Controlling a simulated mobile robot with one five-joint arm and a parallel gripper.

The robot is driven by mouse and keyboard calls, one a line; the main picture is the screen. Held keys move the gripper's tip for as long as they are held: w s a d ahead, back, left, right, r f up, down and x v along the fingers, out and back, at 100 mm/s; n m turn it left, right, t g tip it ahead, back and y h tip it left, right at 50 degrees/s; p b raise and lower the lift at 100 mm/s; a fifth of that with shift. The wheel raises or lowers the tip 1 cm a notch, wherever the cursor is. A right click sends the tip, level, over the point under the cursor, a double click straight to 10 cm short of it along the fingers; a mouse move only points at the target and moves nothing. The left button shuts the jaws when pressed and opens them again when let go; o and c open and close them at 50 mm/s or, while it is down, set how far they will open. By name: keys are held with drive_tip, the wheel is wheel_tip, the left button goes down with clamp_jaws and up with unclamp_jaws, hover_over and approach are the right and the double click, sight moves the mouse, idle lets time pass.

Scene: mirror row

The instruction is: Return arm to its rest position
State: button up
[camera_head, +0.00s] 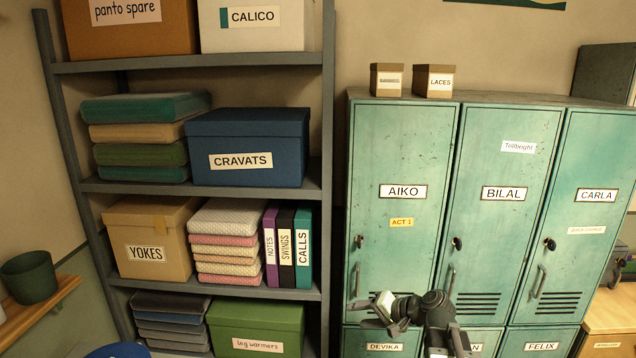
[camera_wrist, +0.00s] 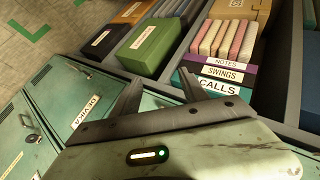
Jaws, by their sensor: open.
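My gripper (camera_head: 383,312) shows small at the bottom of the head view, in front of the lower part of the AIKO locker (camera_head: 405,160). In the wrist view my gripper (camera_wrist: 195,102) has its dark fingers spread apart, and I see nothing held between them. The arm is bent, with its dark joint in front of the lockers. Whether any part of it touches a locker door, I cannot tell. The lower part of the arm leaves the head view at the bottom edge.
A grey shelf rack (camera_head: 190,62) on the left holds boxes, fabric stacks and binders, including the CALLS binder (camera_wrist: 217,88). The BILAL locker (camera_head: 500,150) and CARLA locker (camera_head: 592,150) stand at right. Two small boxes, one marked LACES (camera_head: 434,82), sit on top.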

drive_tip(key=s+a+f+n+g+h, duration=0.3)
drive_tip(key=s+a+f+n+g, duration=0.1)
drive_tip(key=s+a+f, duration=0.35)
drive_tip(key=s+d+f+g+h, duration=0.3)
drive_tip(key=s+d+h, duration=0.2)
drive_tip(key=d, duration=0.6)
drive_tip(key=s, duration=0.2)
drive_tip(key=shift+s+d+n+h, duration=0.3)
drive_tip(key=shift+n, duration=0.1)
drive_tip(key=shift+f, duration=0.1)
